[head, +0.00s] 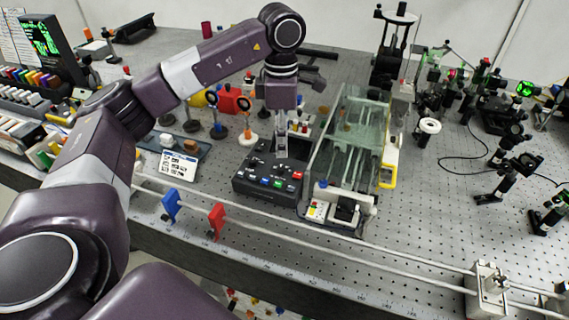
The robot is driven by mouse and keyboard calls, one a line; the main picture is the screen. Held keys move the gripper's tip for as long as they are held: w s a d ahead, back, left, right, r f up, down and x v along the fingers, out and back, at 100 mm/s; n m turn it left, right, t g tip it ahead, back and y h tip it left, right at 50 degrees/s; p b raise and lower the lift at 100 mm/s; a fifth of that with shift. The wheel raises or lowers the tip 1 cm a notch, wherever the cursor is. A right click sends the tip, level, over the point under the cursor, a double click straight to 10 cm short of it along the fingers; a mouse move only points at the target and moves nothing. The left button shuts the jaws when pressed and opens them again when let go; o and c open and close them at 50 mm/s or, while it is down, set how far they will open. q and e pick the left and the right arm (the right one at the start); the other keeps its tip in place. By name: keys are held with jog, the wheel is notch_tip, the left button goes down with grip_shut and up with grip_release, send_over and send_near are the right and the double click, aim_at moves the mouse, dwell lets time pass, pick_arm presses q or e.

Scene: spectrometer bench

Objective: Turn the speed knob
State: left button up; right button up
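A black control box (268,182) with several coloured buttons on its sloped front stands near the middle of the bench. My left gripper (281,154) points straight down over the back part of this box. Its fingertips look close together and sit at or just above the box top. I cannot tell whether they touch it or are shut on something. I cannot make out the speed knob; the fingers may hide it. My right gripper is not in view.
A glass-topped rail device (350,140) stands close to the right of the box. A white rail with a blue clip (171,204) and a red clip (216,220) runs along the front edge. Optical mounts (429,126) fill the right side.

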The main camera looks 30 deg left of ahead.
aim_at(281, 167)
pick_arm(q)
jog(key=f, duration=0.2)
jog(key=f+p, duration=0.1)
jog(key=f, duration=0.3)
jog(key=shift+s+f, duration=0.25)
jog(key=shift+f, duration=0.05)
grip_shut()
